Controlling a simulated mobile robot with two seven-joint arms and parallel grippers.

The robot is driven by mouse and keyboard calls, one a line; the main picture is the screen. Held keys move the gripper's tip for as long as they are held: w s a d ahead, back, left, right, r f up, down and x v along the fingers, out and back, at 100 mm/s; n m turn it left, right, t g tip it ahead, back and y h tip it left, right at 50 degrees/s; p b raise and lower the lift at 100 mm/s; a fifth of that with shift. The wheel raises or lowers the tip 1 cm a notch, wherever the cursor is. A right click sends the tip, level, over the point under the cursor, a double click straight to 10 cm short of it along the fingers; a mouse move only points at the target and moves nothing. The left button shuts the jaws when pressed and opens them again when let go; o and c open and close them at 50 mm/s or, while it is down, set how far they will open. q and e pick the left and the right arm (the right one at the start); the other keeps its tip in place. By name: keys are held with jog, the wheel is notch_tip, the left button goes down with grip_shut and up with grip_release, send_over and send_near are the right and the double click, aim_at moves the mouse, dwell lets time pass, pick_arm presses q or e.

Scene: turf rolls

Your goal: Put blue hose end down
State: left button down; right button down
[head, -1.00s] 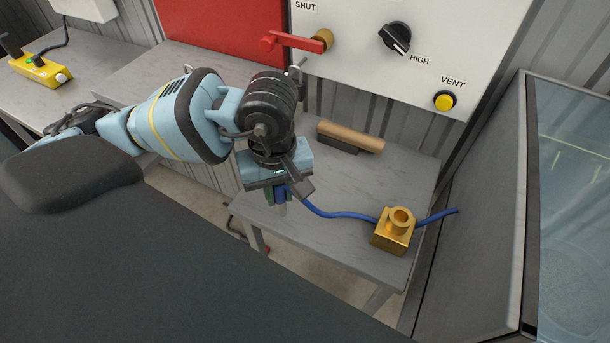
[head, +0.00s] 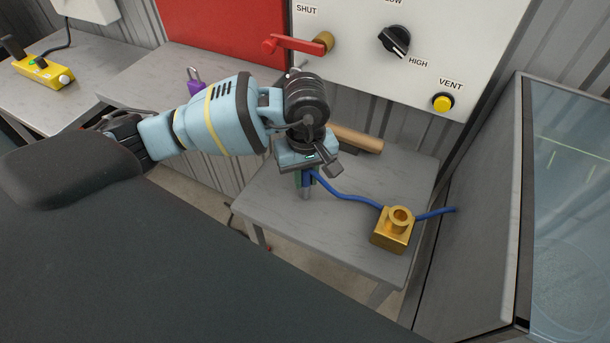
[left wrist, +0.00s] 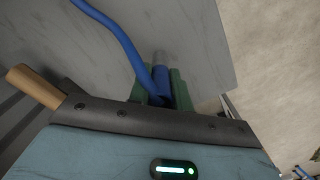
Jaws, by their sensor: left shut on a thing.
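The blue hose (head: 346,196) runs from my left gripper (head: 304,186) to the brass block (head: 393,231) on the grey table (head: 340,232) and shows again on the block's right. My left gripper points down over the left part of the table, shut on the hose end. In the left wrist view the blue hose end (left wrist: 161,82) sits between the green fingers, and the hose (left wrist: 118,38) bends away to the upper left. A grey tip extends beyond the fingers. I cannot tell whether it touches the table. My right gripper is not in view.
A wooden-handled tool (head: 357,138) lies behind the gripper. A panel (head: 440,40) with a red lever (head: 298,44), black knob and yellow button stands at the back. A purple padlock (head: 195,80) is at the left. The table's front middle is clear.

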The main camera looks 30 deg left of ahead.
pick_arm(q)
jog(key=shift+f, duration=0.25)
jog(key=shift+f, duration=0.2)
jog(key=c, duration=1.3)
grip_release()
jog(key=shift+r, duration=0.1)
